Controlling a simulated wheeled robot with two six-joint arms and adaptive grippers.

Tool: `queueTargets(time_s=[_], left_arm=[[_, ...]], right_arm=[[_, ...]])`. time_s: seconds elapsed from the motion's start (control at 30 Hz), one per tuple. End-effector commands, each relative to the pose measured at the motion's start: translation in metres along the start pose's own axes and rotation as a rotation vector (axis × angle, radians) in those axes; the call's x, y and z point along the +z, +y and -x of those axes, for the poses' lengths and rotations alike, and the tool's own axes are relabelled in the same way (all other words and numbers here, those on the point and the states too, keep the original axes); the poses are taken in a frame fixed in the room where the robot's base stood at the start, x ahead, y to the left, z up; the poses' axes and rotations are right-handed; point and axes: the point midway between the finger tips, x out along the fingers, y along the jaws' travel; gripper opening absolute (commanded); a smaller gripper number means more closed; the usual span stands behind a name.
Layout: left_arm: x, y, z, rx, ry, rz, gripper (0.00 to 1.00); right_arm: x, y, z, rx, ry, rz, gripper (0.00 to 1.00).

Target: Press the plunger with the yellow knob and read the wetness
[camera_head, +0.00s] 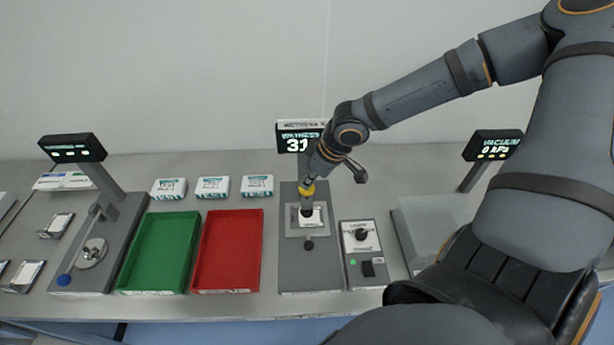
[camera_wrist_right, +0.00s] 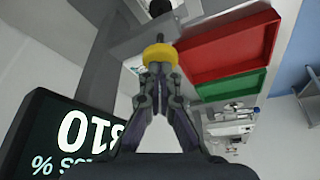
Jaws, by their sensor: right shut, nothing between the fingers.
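The wetness tester (camera_head: 289,262) is a grey plate with a column and a display (camera_head: 298,142) reading "WETNESS" and "31"; my right arm hides part of it. Its yellow knob (camera_head: 307,190) tops the plunger over a white sample (camera_head: 312,216). The knob (camera_wrist_right: 160,54) also shows in the right wrist view. My right gripper (camera_head: 311,180) is shut and empty, its fingertips pointing down at the top of the knob and appearing to touch it. In the right wrist view the display (camera_wrist_right: 75,140) shows large digits upside down, partly cut off. My left gripper is not in view.
A red tray (camera_head: 228,289) and green tray (camera_head: 154,290) lie left of the tester. A control box (camera_head: 354,272) with knob and switch stands right of it. White labelled packs (camera_head: 213,187) lie behind the trays. A vacuum display (camera_head: 494,145) stands farther right.

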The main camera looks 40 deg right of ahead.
Motion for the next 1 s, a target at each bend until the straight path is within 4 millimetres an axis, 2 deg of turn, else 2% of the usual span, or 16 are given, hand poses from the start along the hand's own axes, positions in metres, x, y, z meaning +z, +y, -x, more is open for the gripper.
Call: queueTargets(time_s=[0.03, 0.7, 1.0], left_arm=[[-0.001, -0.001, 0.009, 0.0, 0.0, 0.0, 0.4], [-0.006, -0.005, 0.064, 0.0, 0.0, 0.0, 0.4], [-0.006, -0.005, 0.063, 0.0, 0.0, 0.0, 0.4]], right_arm=[[-0.004, 0.0, 0.009, -0.001, -0.001, 0.0, 0.0], [-0.028, 0.0, 0.066, 0.0, 0.001, 0.001, 0.0], [-0.028, 0.0, 0.066, 0.0, 0.0, 0.001, 0.0]])
